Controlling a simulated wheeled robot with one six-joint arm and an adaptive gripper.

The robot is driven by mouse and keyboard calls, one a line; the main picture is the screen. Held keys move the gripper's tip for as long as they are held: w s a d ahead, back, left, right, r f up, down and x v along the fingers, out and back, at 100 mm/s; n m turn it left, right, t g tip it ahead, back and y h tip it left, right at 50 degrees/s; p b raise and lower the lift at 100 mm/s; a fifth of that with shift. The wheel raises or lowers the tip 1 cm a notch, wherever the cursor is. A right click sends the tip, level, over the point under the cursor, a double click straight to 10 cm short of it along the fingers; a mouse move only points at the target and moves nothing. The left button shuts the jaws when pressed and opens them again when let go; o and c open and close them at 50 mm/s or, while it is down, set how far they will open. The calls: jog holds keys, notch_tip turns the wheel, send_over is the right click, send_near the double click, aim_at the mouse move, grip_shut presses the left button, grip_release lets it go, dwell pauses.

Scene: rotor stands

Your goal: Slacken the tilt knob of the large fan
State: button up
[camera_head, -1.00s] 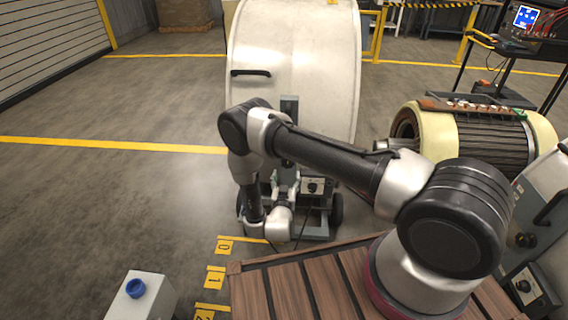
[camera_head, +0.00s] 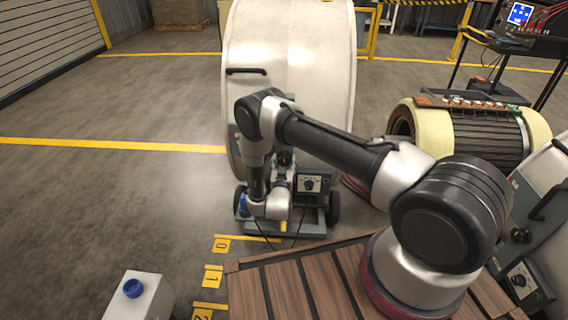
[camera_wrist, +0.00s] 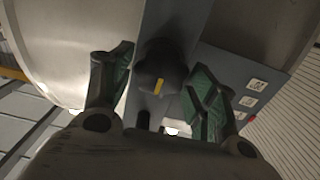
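The large fan (camera_head: 290,75) is a big pale drum on a grey wheeled stand, behind my arm in the head view. Its tilt knob (camera_wrist: 161,66) is a dark lobed knob with a yellow mark, on a grey upright in the wrist view. The mark points down in that picture. My gripper (camera_wrist: 158,88) is open, with one green-padded finger on each side of the knob. Gaps show between the pads and the knob, so I see no grip on it.
A control box with a dial (camera_head: 311,184) sits on the fan's stand, right of my wrist. A blue item (camera_head: 242,204) shows left of it. A grey box with a blue knob (camera_head: 132,288) stands front left. The wound rotor (camera_head: 480,135) is at right. Floor at left is clear.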

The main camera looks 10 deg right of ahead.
jog(key=c, duration=0.6)
jog(key=shift+n, duration=0.4)
jog(key=n, duration=0.3)
jog(key=shift+a+n, duration=0.1)
jog(key=shift+n, duration=0.3)
jog(key=n, duration=0.5)
jog(key=shift+a+f, duration=0.1)
jog(key=shift+f, duration=0.05)
jog(key=n, duration=0.6)
jog(key=shift+f+n, duration=0.15)
jog(key=shift+n, duration=0.25)
jog(key=n, duration=0.5)
jog(key=shift+f, duration=0.1)
jog(key=shift+n, duration=0.3)
